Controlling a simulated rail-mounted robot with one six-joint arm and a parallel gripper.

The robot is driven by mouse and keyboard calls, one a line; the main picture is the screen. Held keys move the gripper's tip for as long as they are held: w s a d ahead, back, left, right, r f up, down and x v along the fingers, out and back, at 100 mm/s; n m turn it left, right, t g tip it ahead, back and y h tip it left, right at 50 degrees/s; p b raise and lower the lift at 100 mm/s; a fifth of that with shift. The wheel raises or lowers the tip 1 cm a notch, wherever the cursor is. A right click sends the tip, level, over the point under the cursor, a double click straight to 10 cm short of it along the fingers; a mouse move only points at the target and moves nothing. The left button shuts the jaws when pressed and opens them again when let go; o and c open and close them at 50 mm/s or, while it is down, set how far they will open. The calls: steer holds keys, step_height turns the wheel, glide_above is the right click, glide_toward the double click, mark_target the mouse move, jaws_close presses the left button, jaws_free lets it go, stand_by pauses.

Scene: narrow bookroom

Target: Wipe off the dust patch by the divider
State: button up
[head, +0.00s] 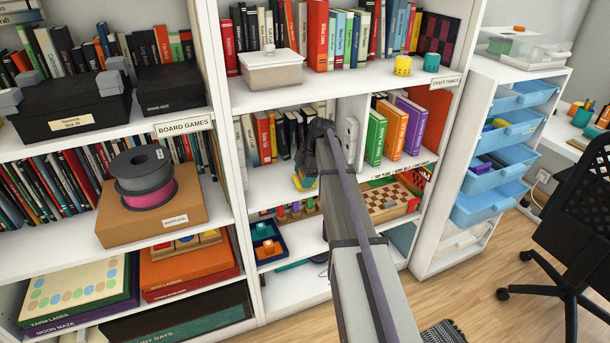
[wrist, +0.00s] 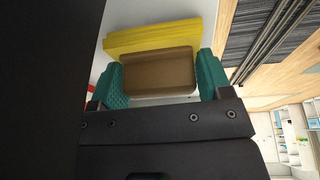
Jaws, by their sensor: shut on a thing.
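My gripper (wrist: 161,80) has teal fingers shut on the sides of a brown block with a yellow pad, a sponge-like wiper (wrist: 153,36). In the head view my gripper (head: 304,179) is in the middle shelf bay, partly hidden by my arm, with a bit of the yellow wiper (head: 307,182) showing near the shelf board. The white upright divider (head: 346,108) stands just right of my gripper. I see no dust patch; my arm and gripper cover the board left of the divider. I cannot tell whether the pad touches the board.
Books (head: 263,135) stand behind and left of my gripper. Green, orange and purple books (head: 395,125) stand right of the divider. A blue tray (head: 267,240) and a peg toy (head: 297,211) are below.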

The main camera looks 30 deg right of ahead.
mark_target(291, 191)
steer(key=shift+s+a, duration=0.3)
steer(key=shift+a, duration=0.4)
steer(key=shift+s+a, duration=0.35)
steer(key=shift+a, duration=0.4)
steer(key=shift+s+a, duration=0.3)
steer(key=shift+a, duration=0.4)
steer(key=shift+s, duration=0.6)
steer(key=shift+w+d, duration=0.1)
steer(key=shift+w, duration=1.1)
steer(key=shift+s, duration=1.2)
steer(key=shift+w+f, duration=0.1)
steer(key=shift+w, duration=0.5)
